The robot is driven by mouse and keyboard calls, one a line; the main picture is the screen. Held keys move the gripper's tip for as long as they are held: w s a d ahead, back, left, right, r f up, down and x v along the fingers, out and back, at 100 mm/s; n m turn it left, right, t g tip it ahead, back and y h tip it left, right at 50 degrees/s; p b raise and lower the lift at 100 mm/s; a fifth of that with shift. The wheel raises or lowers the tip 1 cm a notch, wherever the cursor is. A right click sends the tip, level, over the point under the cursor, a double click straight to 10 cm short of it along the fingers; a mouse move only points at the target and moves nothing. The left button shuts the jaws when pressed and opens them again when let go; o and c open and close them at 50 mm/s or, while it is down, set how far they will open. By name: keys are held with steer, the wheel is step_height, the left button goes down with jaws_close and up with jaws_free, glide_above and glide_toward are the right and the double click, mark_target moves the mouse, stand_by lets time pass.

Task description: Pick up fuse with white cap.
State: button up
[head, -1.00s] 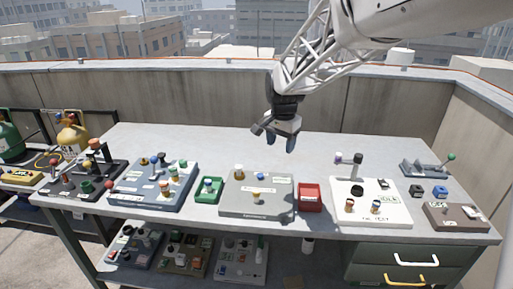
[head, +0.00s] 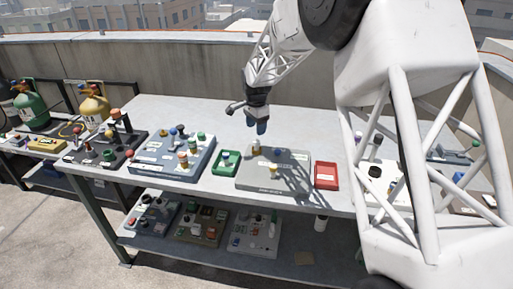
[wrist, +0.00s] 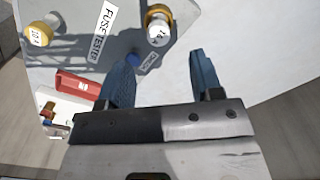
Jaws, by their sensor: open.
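The grey fuse tester board (head: 248,183) is on the table below my gripper, and it shows in the wrist view (wrist: 70,15). A fuse with a white cap and a brownish rim (wrist: 158,25) stands on it near the back edge; it also shows in the head view (head: 256,147). A fuse with a yellow cap (wrist: 38,34) stands nearer the board's front, also seen in the head view (head: 272,168). My gripper (head: 256,126) is open and empty, pointing down above the back of the board. In the wrist view its blue fingertips (wrist: 160,65) are apart, with the white-capped fuse just beyond them.
A red tray (head: 326,185) is right of the board and a green tray (head: 225,171) left of it. A blue-grey board (head: 145,167) with several knobs stands further left. My arm hides much of the right side. The table behind the board is clear.

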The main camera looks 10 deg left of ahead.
mark_target(256, 141)
steer(key=shift+f, duration=0.1)
steer(key=shift+f, duration=1.2)
steer(key=shift+f, duration=0.1)
steer(key=shift+f, duration=2.45)
steer(key=shift+c, duration=0.4)
steer(key=c, duration=1)
steer(key=shift+r, duration=0.15)
